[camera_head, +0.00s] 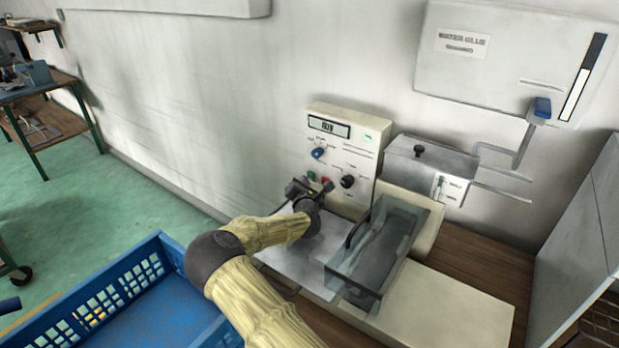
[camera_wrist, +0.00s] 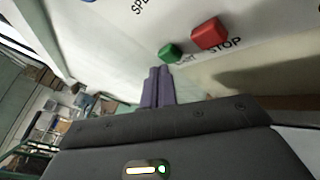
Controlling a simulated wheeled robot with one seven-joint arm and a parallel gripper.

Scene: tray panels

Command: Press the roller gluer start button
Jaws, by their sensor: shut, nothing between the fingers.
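The roller gluer's cream control panel (camera_head: 341,150) stands against the wall with a display, a blue knob and a black knob. Its green start button (camera_wrist: 170,52) sits beside the red stop button (camera_wrist: 209,34) in the wrist view. In the head view the green button (camera_head: 311,175) and red button (camera_head: 325,181) show just above my gripper. My gripper (camera_wrist: 158,72) is shut and empty, its purple fingers pressed together. The fingertips are just below the green button in the wrist view, very near it; I cannot tell whether they touch. The word under the green button is partly hidden.
A clear-covered roller tray (camera_head: 377,250) stands right of my gripper. A grey box (camera_head: 430,160) and a wall-mounted water glue tank (camera_head: 500,60) are farther right. A blue crate (camera_head: 110,295) is at lower left. Green floor lies open at left.

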